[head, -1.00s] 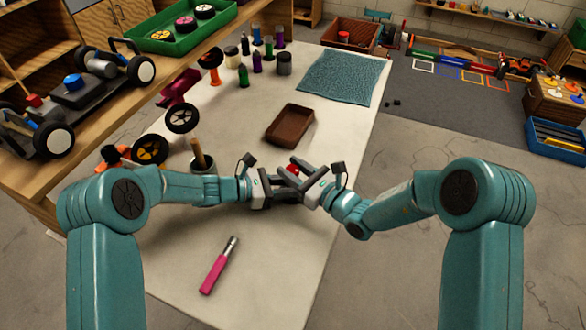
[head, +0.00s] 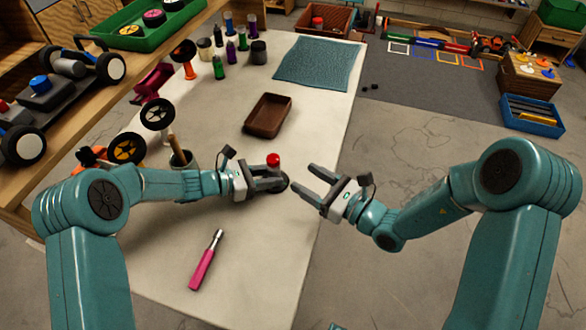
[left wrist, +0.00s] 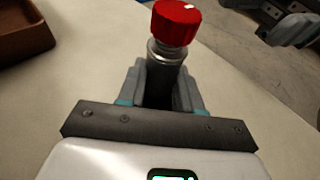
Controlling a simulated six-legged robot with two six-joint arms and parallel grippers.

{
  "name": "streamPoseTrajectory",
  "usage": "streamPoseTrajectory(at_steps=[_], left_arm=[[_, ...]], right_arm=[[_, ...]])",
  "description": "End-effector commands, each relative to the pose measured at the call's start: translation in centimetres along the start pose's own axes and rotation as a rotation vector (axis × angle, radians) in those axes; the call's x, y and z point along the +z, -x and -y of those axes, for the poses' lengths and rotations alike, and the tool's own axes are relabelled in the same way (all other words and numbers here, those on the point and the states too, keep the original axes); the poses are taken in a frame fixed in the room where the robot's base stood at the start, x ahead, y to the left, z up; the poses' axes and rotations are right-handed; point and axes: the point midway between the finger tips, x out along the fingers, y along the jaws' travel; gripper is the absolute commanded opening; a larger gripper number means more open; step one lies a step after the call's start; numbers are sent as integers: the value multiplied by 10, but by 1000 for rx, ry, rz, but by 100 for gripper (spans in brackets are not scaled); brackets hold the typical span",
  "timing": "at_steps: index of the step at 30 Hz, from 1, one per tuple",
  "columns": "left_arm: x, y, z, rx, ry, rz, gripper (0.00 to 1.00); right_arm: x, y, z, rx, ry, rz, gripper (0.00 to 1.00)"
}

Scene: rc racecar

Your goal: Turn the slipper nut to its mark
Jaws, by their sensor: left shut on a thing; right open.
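The red slipper nut (head: 273,160) is a ribbed knob on top of a metal shaft. The left wrist view shows the nut (left wrist: 174,24) close up, with a small white mark on its top near the far edge. My left gripper (head: 281,182) is shut on the slipper's metal body (left wrist: 169,53), just below the nut, and holds it upright. The lower part of the body is hidden between the fingers. My right gripper (head: 303,179) is open and empty, a short way right of the nut and apart from it. A matching mark cannot be made out.
A pink-handled tool (head: 206,262) lies on the pale table (head: 255,245) in front. A brown tray (head: 267,116) and a teal mat (head: 318,64) lie behind. Wheels and a cup (head: 184,163) stand to the left. The table's right edge runs close to my right gripper.

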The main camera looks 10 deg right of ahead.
Motion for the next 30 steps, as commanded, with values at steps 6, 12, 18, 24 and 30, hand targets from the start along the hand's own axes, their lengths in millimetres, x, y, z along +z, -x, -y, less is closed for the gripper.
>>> streamPoseTrajectory(at_steps=[6, 12, 18, 24, 30], left_arm=[[0, 0, 0, 0, 0, -1, 8], [0, 0, 0, 0, 0, -1, 8], [0, 0, 0, 0, 0, 0, 64], [0, 0, 0, 0, 0, 0, 64], [0, 12, -1, 3, 0, 0, 64]], right_arm=[[0, 11, 0, 1, 0, 0, 60], [0, 11, 0, 1, 0, 0, 60], [0, 11, 0, 0, 0, 0, 60], [0, 11, 0, 0, -1, 0, 60], [0, 11, 0, 0, -1, 0, 60]])
